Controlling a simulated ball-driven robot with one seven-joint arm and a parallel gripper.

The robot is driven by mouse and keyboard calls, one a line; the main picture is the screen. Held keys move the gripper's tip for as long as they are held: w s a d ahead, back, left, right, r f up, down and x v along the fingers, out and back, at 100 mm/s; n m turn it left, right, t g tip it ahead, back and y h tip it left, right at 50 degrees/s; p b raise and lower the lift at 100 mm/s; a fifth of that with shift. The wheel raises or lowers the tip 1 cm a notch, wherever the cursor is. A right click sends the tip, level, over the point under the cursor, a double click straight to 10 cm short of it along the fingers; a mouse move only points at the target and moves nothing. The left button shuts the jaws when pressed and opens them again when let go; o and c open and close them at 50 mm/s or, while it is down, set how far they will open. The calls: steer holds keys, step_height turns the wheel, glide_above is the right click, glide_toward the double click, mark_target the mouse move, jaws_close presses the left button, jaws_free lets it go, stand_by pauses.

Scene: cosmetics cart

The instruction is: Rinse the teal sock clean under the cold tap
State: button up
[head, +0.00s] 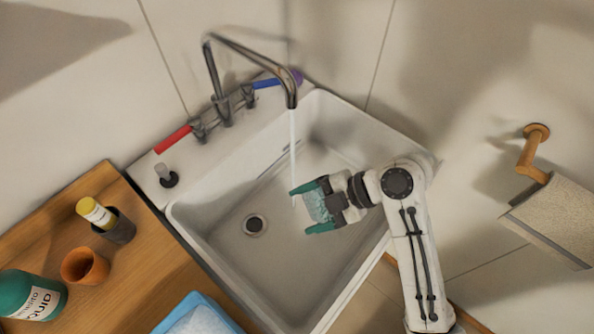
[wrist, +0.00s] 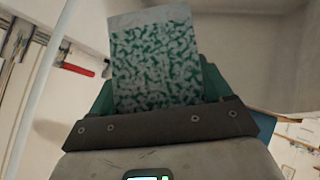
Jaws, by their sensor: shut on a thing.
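My gripper (head: 308,210) is over the sink basin, its teal fingers shut on the teal sock (head: 319,206). In the wrist view the sock (wrist: 155,60) stands out flat beyond the jaws, patterned in teal and pale grey, with a plain grey band at its far end. The metal tap (head: 290,90) runs a thin stream of water (head: 292,150) down near the fingertips. In the wrist view the stream (wrist: 42,90) passes left of the sock, apart from it in the picture. The blue lever (head: 265,83) and red lever (head: 172,140) sit behind the basin.
The white sink (head: 205,262) has a round drain (head: 255,224) in its floor. A wooden counter (head: 130,285) at left holds a teal bottle (head: 30,297), an orange cup (head: 84,266) and a dark holder (head: 117,228). A towel (head: 555,215) hangs at right.

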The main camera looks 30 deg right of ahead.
steer(key=s+r+p, duration=0.1)
steer(key=s, duration=0.1)
steer(key=s+r+p, duration=0.1)
steer(key=s+r, duration=0.1)
steer(key=shift+a+r+p, duration=0.15)
steer(key=shift+p, duration=0.25)
stand_by(0.7)
